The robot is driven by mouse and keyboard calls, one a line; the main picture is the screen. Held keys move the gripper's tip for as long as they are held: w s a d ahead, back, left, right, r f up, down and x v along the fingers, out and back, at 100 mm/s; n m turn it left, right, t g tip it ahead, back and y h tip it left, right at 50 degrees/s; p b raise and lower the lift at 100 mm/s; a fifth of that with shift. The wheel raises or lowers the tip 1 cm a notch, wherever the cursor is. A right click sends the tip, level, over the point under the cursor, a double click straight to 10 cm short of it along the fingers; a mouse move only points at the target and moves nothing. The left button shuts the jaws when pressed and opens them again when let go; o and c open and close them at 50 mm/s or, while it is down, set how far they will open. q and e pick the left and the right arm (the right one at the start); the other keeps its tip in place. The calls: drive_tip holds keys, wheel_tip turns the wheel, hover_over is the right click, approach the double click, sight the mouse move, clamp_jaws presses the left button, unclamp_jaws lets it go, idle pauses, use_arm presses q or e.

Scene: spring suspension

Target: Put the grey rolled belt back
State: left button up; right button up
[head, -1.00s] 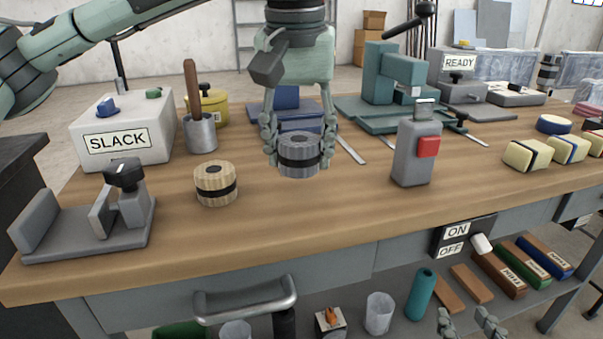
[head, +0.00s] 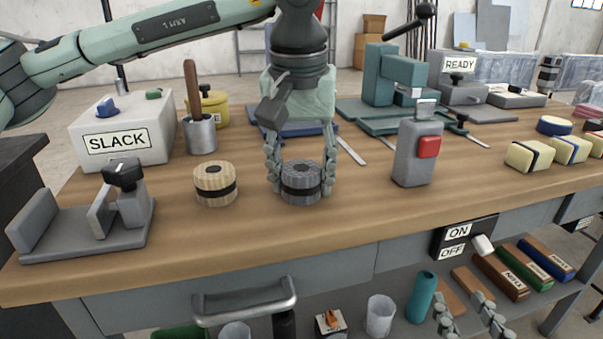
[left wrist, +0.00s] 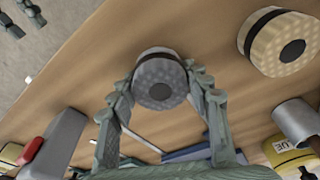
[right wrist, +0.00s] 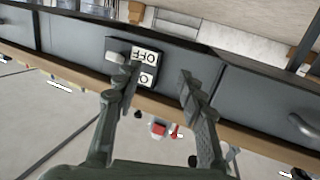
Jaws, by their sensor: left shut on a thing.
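The grey rolled belt (head: 301,184), with a dark band round it, is upright at the worktop, just right of the beige rolled belt (head: 215,184). My left gripper (head: 301,178) points down with one finger on each side of the grey belt and is shut on it. The left wrist view shows the grey belt (left wrist: 160,82) between the fingertips; whether its underside touches the wood is hard to tell. My right gripper (right wrist: 158,78) is open and empty, in front of the bench near the ON/OFF switch (right wrist: 145,65); its fingertips show low in the head view (head: 463,312).
The beige belt stands close on the left. A grey clamp fixture (head: 85,222) and the SLACK box (head: 122,132) are further left. A grey block with a red button (head: 417,153) stands right. The wood in front of the grey belt is clear.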

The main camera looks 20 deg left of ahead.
sight(300, 174)
drive_tip(key=shift+r, duration=0.1)
use_arm(q)
drive_tip(key=o, duration=1.3)
use_arm(e)
drive_tip(key=shift+a+r, duration=0.1)
drive_tip(key=shift+r, duration=0.05)
use_arm(q)
drive_tip(key=shift+r, duration=0.3)
drive_tip(key=r, duration=0.3)
drive_tip(key=s+r+p, duration=0.1)
drive_tip(key=r, duration=0.6)
drive_tip(key=shift+s+d+p, duration=0.15)
drive_tip(key=shift+s+p, duration=0.1)
drive_tip(key=shift+p, duration=0.05)
drive_tip(key=shift+s+r, duration=0.15)
drive_tip(key=shift+r, duration=0.65)
use_arm(e)
drive_tip(key=s+d+f+g+h, duration=0.1)
drive_tip(key=d+f+g+h, duration=0.1)
drive_tip(key=d+f+g, duration=0.2)
drive_tip(key=shift+s+d+f, duration=0.35)
drive_tip(key=shift+d+f, duration=0.1)
drive_tip(key=shift+f, duration=1.4)
use_arm(q)
drive_tip(key=shift+f, duration=0.1)
